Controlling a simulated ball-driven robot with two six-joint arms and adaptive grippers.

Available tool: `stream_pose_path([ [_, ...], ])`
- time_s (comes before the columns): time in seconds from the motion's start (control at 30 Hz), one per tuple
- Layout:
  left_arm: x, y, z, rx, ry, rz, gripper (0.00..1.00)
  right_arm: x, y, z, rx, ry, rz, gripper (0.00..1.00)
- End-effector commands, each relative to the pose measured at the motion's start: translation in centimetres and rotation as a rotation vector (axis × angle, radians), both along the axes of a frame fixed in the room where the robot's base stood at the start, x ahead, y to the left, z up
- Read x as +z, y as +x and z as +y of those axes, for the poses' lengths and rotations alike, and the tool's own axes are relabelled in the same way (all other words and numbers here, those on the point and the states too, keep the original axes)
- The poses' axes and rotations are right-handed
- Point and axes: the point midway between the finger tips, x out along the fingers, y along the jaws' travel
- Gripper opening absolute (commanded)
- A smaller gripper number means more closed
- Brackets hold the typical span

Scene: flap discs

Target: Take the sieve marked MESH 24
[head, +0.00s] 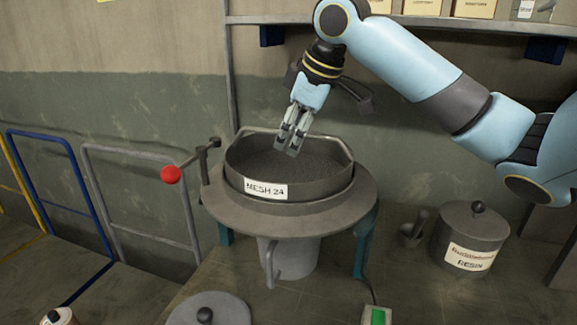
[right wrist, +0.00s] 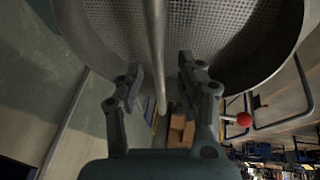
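The sieve marked MESH 24 (head: 265,190) is a round dark pan with a white label on its front. It sits level on a round grey stand (head: 340,212). A bar handle (head: 330,141) spans its far side. My right gripper (head: 290,146) points down at that bar from above. In the right wrist view, the fingers (right wrist: 158,78) are apart, and the sieve's bar (right wrist: 157,50) runs through the gap between them. The sieve's mesh (right wrist: 215,30) shows behind. Whether either finger touches the bar I cannot tell. My left gripper is out of view.
A lever with a red knob (head: 171,174) sticks out left of the stand. A lidded resin pot (head: 470,228) and a small mortar-like cup (head: 412,235) stand at right. A shelf (head: 400,21) with boxes runs above. A round lid (head: 208,311) lies in front.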

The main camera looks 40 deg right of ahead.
Motion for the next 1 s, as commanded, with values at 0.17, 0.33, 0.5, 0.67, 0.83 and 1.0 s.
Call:
stream_pose_path([
  [0.17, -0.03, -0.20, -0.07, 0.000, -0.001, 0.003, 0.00, -0.14, 0.06, -0.05, -0.001, -0.002, -0.001, 0.37],
  [0.33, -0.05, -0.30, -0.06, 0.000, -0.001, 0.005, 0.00, -0.12, 0.05, -0.03, 0.000, -0.001, 0.000, 0.22],
  [0.5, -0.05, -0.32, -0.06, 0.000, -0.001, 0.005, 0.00, -0.11, 0.06, -0.03, 0.000, -0.001, 0.000, 0.00],
  [0.67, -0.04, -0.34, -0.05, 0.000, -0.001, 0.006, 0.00, -0.09, 0.05, -0.03, 0.000, -0.001, 0.000, 0.00],
  [0.83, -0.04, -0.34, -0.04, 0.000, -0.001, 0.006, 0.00, -0.07, 0.06, -0.02, 0.000, 0.000, -0.001, 0.00],
  [1.0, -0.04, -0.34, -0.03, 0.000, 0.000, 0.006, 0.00, 0.00, 0.09, -0.01, 0.001, -0.001, -0.004, 0.00],
])
